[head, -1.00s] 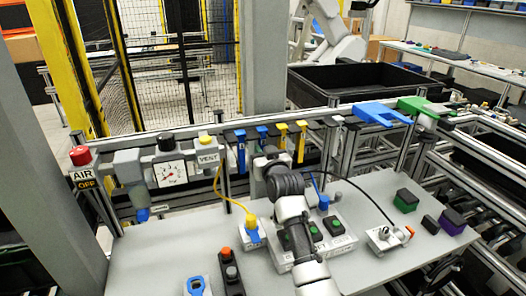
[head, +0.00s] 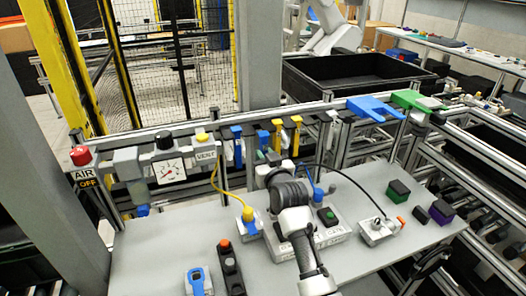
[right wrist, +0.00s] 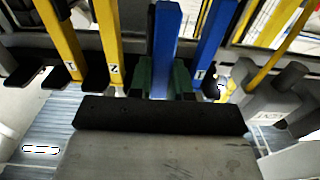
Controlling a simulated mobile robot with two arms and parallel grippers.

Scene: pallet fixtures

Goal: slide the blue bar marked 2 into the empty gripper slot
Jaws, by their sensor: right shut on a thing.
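In the right wrist view a blue bar (right wrist: 166,45) stands between the green fingertips of my right gripper (right wrist: 164,78), which is shut on it. Its mark is hidden; the other blue bar (right wrist: 213,40), to its right, bears a 1. In the head view the held bar (head: 262,138) hangs at the rail beside the other blue bar (head: 237,146). My right gripper (head: 269,163) is in front of the rail, its fingers mostly hidden by the wrist. I cannot make out which slot is empty. My left gripper is not in view.
Two yellow bars (head: 278,134) (head: 297,130) hang just right of the blue ones. A gauge panel (head: 170,170) stands at the left. A button box (head: 330,222), a cabled box (head: 380,230) and green and purple blocks are on the grey table (head: 150,255) below.

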